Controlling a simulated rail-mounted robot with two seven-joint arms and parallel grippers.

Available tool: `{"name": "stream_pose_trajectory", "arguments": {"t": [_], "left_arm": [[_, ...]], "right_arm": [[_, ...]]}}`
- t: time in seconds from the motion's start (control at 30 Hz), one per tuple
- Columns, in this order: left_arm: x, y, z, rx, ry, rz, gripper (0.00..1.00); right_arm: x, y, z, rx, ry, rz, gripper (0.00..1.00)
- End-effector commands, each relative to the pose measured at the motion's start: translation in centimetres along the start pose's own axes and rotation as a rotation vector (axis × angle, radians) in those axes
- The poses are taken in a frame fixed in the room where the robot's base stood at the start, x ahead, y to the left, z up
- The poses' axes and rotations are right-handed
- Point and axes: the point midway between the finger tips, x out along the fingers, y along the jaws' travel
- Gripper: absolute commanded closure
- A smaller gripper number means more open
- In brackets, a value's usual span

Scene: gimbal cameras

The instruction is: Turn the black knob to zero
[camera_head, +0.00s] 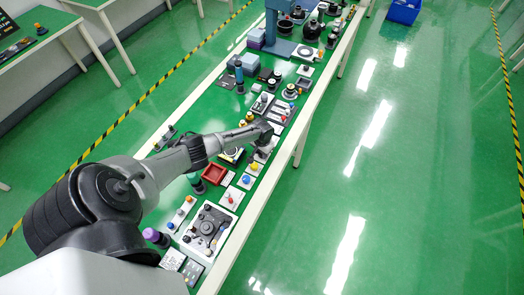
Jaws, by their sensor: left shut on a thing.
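My left arm reaches in from the lower left over a long green-topped bench. My left gripper (262,144) is at the bench's right side, pointing down at a small panel. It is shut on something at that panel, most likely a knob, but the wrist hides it. I cannot tell which knob is the task's black knob. My right gripper is not in view.
A red tray (214,173) and a light plate with a black round dial (208,228) lie nearer me. A blue stand (284,30) rises at the far end. A blue crate (403,11) sits on the floor. The floor to the right is clear.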

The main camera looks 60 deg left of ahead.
Motion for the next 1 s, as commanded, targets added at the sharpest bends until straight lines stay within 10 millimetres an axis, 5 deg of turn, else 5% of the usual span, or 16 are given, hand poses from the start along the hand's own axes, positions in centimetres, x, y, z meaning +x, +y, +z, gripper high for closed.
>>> {"name": "stream_pose_trajectory", "arguments": {"t": [0.47,0.5,0.7,1.0], "left_arm": [[-0.15,0.06,-0.12,-0.013,0.001,0.002,0.88],[-0.15,0.06,-0.11,-0.013,0.001,0.002,0.61],[-0.09,0.03,-0.07,-0.011,0.001,0.001,0.42],[-0.23,-0.01,-0.05,-0.011,0.001,0.0,0.39]], "right_arm": [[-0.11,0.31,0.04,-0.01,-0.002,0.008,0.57],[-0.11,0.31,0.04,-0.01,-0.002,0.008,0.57],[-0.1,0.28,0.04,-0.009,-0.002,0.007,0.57],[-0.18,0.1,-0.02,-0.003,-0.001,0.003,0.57]]}}
